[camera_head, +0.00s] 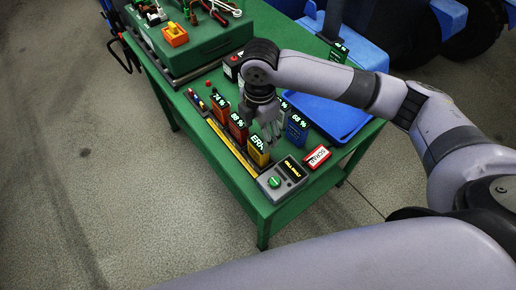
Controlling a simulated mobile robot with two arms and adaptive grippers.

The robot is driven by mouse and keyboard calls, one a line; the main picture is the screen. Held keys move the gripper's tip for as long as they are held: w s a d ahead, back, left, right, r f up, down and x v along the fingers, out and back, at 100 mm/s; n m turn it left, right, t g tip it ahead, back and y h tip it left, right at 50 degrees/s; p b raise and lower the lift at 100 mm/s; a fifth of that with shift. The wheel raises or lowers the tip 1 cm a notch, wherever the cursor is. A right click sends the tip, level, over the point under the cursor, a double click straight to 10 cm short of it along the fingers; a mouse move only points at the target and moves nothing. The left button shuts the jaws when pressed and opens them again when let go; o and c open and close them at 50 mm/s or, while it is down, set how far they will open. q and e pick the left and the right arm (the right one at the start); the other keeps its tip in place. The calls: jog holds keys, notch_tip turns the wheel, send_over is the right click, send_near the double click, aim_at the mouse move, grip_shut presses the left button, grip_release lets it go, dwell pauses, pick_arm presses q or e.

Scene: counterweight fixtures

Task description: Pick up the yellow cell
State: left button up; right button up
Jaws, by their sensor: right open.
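The yellow cell (258,150) stands upright on the green table near its front edge, with a green "ERR" label on its top. My right arm reaches in from the right, and my right gripper (268,128) points down just behind the yellow cell. The right gripper is open; whether its fingers touch the cell cannot be told. The gripper partly hides the things behind it. My left gripper is not in view.
A red cell (238,128) and an orange cell (221,109) stand left of the yellow one. A blue cell (297,129) stands to the right, before a blue tray (345,121). A grey tester box (282,180) and a red-white tag (317,156) lie near the front corner.

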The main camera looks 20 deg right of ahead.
aim_at(258, 143)
jog(key=shift+s+f, duration=0.1)
jog(key=shift+f, duration=0.85)
notch_tip(258, 143, down, 4)
jog(key=shift+a+r+p, duration=0.1)
jog(key=shift+r+p, duration=0.1)
jog(key=shift+p, duration=0.65)
jog(key=shift+f, duration=0.65)
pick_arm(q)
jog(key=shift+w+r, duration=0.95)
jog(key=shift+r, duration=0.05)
pick_arm(e)
jog(key=shift+c, duration=0.3)
jog(key=c, duration=0.6)
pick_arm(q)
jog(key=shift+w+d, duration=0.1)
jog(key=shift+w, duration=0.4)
pick_arm(e)
jog(key=shift+w+r, duration=0.1)
jog(key=shift+w, duration=0.1)
jog(key=c, duration=0.7)
